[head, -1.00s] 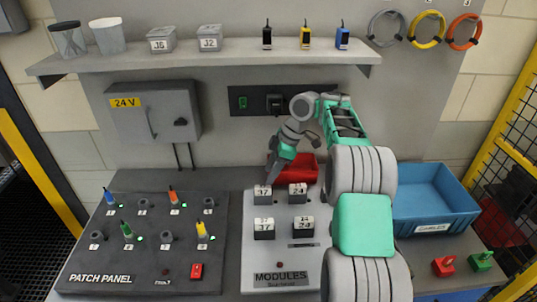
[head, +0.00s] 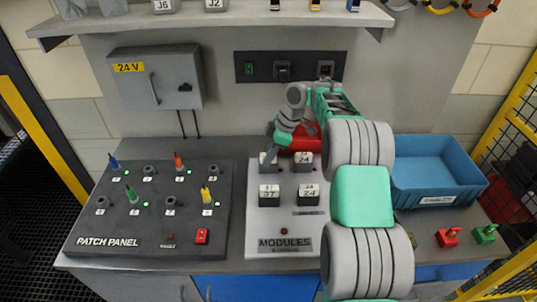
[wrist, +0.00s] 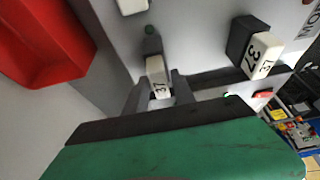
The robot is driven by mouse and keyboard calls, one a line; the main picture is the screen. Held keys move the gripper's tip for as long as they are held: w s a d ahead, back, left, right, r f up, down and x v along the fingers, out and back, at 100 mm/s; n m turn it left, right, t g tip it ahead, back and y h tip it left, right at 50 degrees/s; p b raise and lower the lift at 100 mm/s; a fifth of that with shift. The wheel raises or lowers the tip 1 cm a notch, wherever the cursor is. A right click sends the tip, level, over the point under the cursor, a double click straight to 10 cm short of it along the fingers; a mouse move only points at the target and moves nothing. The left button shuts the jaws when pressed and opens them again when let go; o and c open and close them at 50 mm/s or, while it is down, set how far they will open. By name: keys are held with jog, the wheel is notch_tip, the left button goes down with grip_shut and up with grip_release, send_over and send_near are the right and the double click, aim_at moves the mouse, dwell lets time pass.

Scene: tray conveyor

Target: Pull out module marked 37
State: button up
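The module panel (head: 252,221) holds grey modules with white, numbered caps. The rear-left module (head: 263,158) is partly hidden by my gripper (head: 269,152) in the head view. In the wrist view its cap (wrist: 158,75) reads 37 and stands between my fingers (wrist: 159,92). The fingers straddle it and look open, with little clearance; contact is not clear. It appears seated in the panel. A second module marked 37 (head: 269,195) sits in front of it and also shows in the wrist view (wrist: 255,50). Two modules marked 24, rear (head: 303,161) and front (head: 309,195), stand to the right.
A red bin (head: 303,139) lies behind the modules and shows at upper left in the wrist view (wrist: 45,45). A blue bin (head: 437,172) stands right. The patch panel (head: 150,222) with plugs is left. A shelf (head: 210,22) runs above.

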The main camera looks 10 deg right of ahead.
grip_shut()
jog(key=shift+o, duration=1.9)
grip_release()
